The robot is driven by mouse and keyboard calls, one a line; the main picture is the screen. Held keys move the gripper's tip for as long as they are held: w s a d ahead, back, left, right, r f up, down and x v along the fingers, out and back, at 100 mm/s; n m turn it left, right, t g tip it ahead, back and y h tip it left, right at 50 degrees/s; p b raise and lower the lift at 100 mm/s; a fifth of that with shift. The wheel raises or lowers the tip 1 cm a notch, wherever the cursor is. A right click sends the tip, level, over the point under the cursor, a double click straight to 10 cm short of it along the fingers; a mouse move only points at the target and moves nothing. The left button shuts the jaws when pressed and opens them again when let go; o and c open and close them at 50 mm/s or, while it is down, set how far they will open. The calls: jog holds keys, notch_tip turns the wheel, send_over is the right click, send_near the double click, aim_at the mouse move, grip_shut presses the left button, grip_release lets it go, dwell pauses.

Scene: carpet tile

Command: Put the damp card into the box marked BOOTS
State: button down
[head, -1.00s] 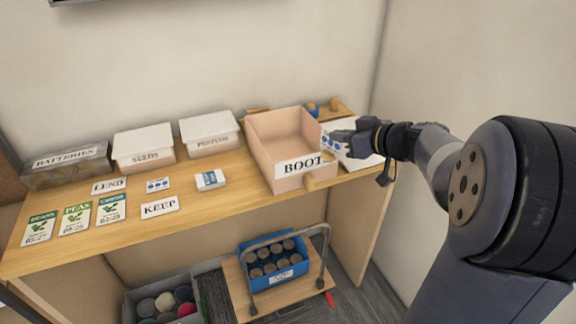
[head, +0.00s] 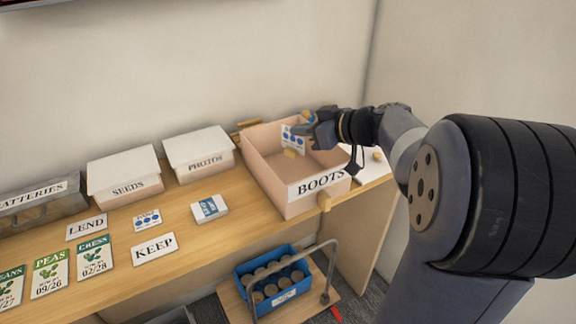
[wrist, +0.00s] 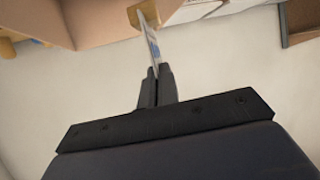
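The box marked BOOTS (head: 284,194) is an open pinkish box at the right part of the bench, with its label on the front wall. My gripper (head: 306,133) is shut on a white card with blue drop marks (head: 291,136), held upright over the box's opening. In the wrist view the card (wrist: 152,45) shows edge-on between my gripper's fingers (wrist: 155,85). Another card with blue drops (head: 147,220) lies on the bench.
Lidded boxes marked SEEDS (head: 125,177) and PHOTOS (head: 200,155) stand along the wall. LEND (head: 86,227) and KEEP (head: 154,248) cards, seed packets and a small white-blue pack (head: 209,209) lie in front. A blue crate (head: 272,279) sits below the bench.

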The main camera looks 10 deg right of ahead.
notch_tip(320, 180, down, 9)
jog(key=shift+r, duration=0.2)
jog(key=shift+s+f+b, duration=0.2)
jog(key=shift+f+b, duration=0.6)
jog(key=shift+b, duration=0.45)
jog(key=c, duration=1.7)
grip_release()
jog(key=shift+f, duration=0.1)
jog(key=r+v, duration=0.1)
jog(key=v, duration=1.1)
jog(key=shift+r, duration=0.45)
